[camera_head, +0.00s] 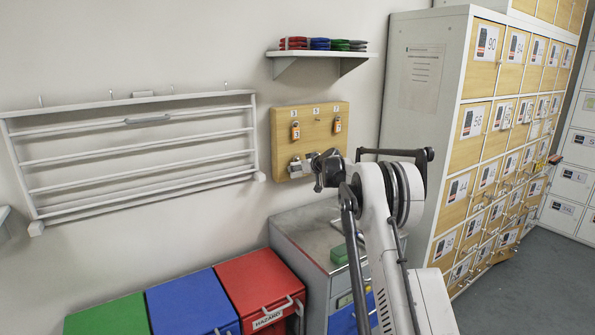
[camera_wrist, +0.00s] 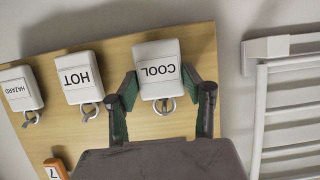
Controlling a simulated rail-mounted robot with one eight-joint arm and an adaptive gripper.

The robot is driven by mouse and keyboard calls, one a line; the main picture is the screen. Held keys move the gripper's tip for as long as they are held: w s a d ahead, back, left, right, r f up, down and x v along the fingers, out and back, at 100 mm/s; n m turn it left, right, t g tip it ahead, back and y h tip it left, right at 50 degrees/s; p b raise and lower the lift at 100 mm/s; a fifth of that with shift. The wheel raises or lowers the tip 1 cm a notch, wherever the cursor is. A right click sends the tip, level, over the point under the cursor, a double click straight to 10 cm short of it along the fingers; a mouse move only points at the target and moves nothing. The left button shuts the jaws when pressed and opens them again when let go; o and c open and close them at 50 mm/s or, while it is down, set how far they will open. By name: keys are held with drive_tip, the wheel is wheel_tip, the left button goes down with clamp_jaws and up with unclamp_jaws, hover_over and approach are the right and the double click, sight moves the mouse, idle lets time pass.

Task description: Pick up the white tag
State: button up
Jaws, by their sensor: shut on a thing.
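A white tag marked COOL (camera_wrist: 158,72) hangs on the wooden board (camera_wrist: 110,50), shown upside down in the wrist view. My gripper (camera_wrist: 160,88) is shut on it, with one green-padded finger at each side. Its metal ring hangs free between the fingers. Two more white tags, HOT (camera_wrist: 80,78) and HAZARD (camera_wrist: 20,90), hang beside it. In the head view my gripper (camera_head: 318,168) is at the board's lower edge and hides part of the tag row. The board (camera_head: 316,125) is fixed to the wall.
Orange tags (camera_head: 295,131) hang on the board's upper row. A white rail rack (camera_head: 140,150) is on the wall to the left. A shelf with folded cloths (camera_head: 320,53) is above. Hazard (camera_head: 258,285), blue and green bins stand below; numbered lockers (camera_head: 490,120) stand at right.

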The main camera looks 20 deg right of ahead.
drive_tip(key=s+d+b, duration=0.2)
drive_tip(key=s, duration=1.5)
drive_tip(key=shift+s+d+b, duration=0.15)
drive_tip(key=shift+d+b, duration=0.05)
drive_tip(key=shift+b, duration=0.15)
drive_tip(key=shift+a, duration=0.1)
